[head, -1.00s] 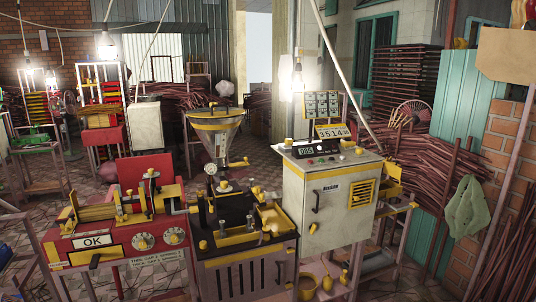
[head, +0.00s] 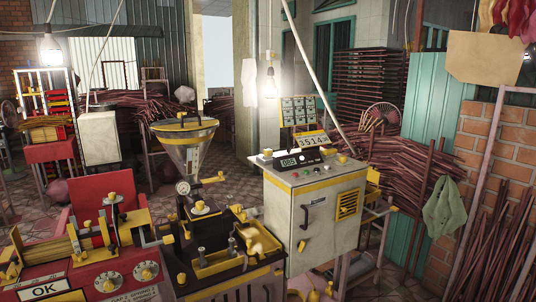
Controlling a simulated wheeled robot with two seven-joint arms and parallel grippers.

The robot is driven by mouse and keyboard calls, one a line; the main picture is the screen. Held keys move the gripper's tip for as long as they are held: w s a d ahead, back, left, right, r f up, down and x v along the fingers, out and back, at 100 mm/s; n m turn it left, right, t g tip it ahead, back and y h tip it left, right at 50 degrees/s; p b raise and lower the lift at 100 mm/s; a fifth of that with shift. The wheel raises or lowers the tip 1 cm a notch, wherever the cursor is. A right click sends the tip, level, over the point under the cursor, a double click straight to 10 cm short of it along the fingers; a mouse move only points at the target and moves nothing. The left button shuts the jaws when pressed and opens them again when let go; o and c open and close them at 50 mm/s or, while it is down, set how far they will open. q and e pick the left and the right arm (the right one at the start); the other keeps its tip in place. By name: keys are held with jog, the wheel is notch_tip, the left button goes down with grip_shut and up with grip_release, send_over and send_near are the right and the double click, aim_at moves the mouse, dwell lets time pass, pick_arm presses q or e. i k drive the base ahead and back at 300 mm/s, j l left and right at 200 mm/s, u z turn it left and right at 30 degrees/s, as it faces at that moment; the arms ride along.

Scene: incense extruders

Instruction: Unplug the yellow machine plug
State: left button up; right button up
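A yellow-trimmed black machine (head: 228,262) with a steel funnel hopper (head: 188,150) stands at the lower middle. To its right is a cream cabinet (head: 318,215) with yellow trim, a digital readout (head: 288,162) and a yellow vent. To its left is a red machine (head: 70,270) with yellow parts and an "OK" plate. I cannot make out a plug or a socket for certain. Neither of my grippers is in view.
Bundles of reddish sticks (head: 415,170) fill the right side beside a teal door panel (head: 438,110). A lit bulb (head: 270,85) hangs behind the cabinet. A green cloth (head: 443,207) hangs at the right. Some tiled floor shows behind the red machine.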

aim_at(267, 152)
jog(key=i+l+u, duration=0.15)
jog(key=l, duration=0.2)
jog(key=i+l+u, duration=0.2)
jog(key=l, duration=0.2)
jog(key=i+l+u, duration=0.15)
jog(key=l, duration=0.25)
jog(key=i+l+u, duration=0.15)
jog(key=l, duration=0.25)
jog(key=i+l+u, duration=0.2)
jog(key=l, duration=0.25)
jog(key=l+u, duration=0.15)
jog(key=l, duration=0.3)
jog(key=i, duration=0.05)
